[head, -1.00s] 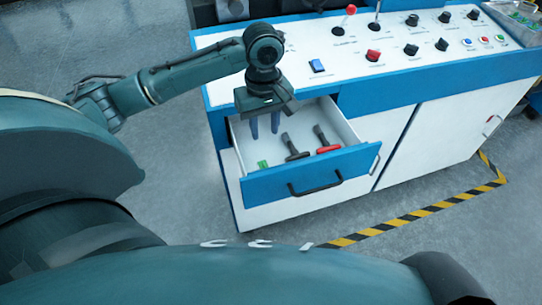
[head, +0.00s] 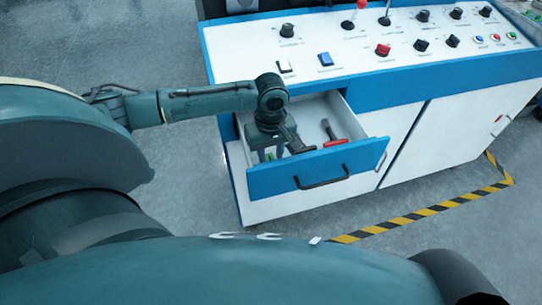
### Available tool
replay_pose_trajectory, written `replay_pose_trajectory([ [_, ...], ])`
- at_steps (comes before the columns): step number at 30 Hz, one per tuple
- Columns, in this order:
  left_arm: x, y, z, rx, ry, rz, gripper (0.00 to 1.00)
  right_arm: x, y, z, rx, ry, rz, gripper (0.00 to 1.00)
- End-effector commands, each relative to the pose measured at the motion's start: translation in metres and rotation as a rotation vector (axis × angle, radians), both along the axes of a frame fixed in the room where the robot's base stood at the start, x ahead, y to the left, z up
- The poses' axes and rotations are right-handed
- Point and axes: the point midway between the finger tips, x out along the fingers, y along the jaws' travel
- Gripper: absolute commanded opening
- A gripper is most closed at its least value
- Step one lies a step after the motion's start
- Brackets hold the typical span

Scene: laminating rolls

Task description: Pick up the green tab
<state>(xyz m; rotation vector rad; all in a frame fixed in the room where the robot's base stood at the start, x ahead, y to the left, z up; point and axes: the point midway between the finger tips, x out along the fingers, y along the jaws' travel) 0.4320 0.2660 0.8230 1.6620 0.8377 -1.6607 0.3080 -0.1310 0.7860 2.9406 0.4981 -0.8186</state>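The small green tab (head: 270,157) lies in the open drawer (head: 318,164) near its left front corner. It is partly hidden by my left gripper. My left gripper (head: 271,154) points down into the drawer, with its two fingers apart and the tab showing between them. I cannot tell whether the fingers touch the tab. My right gripper is not in view.
A dark-handled tool (head: 301,148) lies just right of my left gripper, partly hidden. A red-and-black tool (head: 333,137) lies farther right in the drawer. The control panel (head: 352,68) with knobs and switches stands behind and above the drawer.

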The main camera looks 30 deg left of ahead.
Motion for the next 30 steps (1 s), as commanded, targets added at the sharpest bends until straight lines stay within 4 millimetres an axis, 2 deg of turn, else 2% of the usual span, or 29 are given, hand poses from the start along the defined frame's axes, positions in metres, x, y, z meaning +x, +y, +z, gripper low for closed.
replay_pose_trajectory([
  [3,0.0000,-0.0002,0.0002,0.000,0.000,0.000,0.32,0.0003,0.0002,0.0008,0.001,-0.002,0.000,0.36],
  [15,0.0000,-0.0002,0.0005,0.000,0.000,0.000,0.00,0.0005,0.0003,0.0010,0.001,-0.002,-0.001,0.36],
  [26,0.0000,-0.0003,0.0006,0.000,0.000,0.000,0.00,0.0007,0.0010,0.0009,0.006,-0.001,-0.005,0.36],
  [30,0.0006,-0.0004,0.0082,-0.001,-0.002,0.000,0.00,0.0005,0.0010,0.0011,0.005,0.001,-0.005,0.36],
])
